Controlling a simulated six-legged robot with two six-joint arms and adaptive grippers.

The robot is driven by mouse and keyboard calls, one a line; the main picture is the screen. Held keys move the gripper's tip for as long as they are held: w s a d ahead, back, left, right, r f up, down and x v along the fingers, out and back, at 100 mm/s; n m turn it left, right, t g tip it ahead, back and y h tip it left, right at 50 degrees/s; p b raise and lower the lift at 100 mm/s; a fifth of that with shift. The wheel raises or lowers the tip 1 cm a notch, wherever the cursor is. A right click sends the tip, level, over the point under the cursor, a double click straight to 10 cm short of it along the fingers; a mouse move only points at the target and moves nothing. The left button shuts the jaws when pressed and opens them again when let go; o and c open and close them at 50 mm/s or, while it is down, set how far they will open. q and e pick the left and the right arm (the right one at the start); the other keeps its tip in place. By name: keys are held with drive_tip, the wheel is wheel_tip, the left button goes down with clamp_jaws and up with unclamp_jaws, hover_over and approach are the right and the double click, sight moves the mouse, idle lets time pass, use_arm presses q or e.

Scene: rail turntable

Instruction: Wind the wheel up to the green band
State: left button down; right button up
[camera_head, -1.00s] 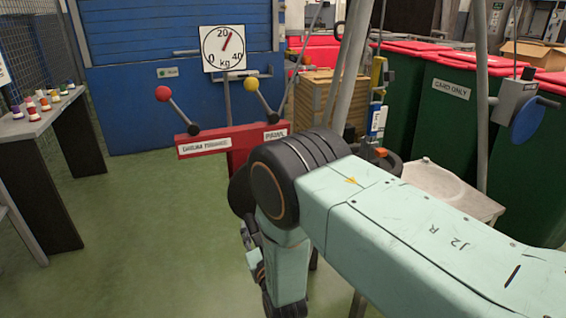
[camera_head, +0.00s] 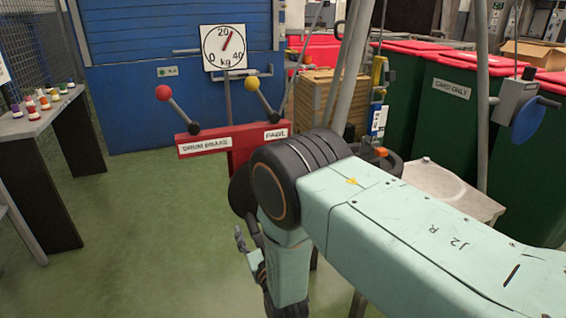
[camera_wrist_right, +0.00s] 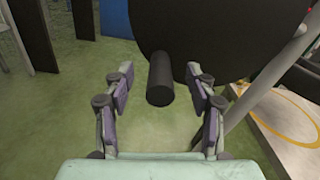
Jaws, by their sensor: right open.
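The wheel (camera_wrist_right: 225,45) is a large black disc in the right wrist view, with a black cylindrical handle (camera_wrist_right: 160,82) sticking out towards the camera. In the head view, a dark round edge (camera_head: 238,190) shows beside my right arm, mostly hidden by it. My right gripper (camera_wrist_right: 160,95) is open, its fingers on either side of the handle with visible gaps; I cannot tell how far the handle reaches between them. In the head view my right gripper (camera_head: 247,240) hangs below the forearm. No green band can be made out. My left gripper is not in view.
A white kg dial (camera_head: 224,48) has a red needle just right of 20. A red panel (camera_head: 225,140) carries a red-knobbed and a yellow-knobbed lever. A pale metal plate (camera_wrist_right: 290,120) and a grey pole stand right of the wheel.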

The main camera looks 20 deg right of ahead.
drive_tip(key=shift+s+r+p, duration=0.1)
drive_tip(key=shift+s+p, duration=0.9)
drive_tip(key=shift+s, duration=0.45)
drive_tip(key=s+p, duration=0.4)
drive_tip(key=s, duration=0.1)
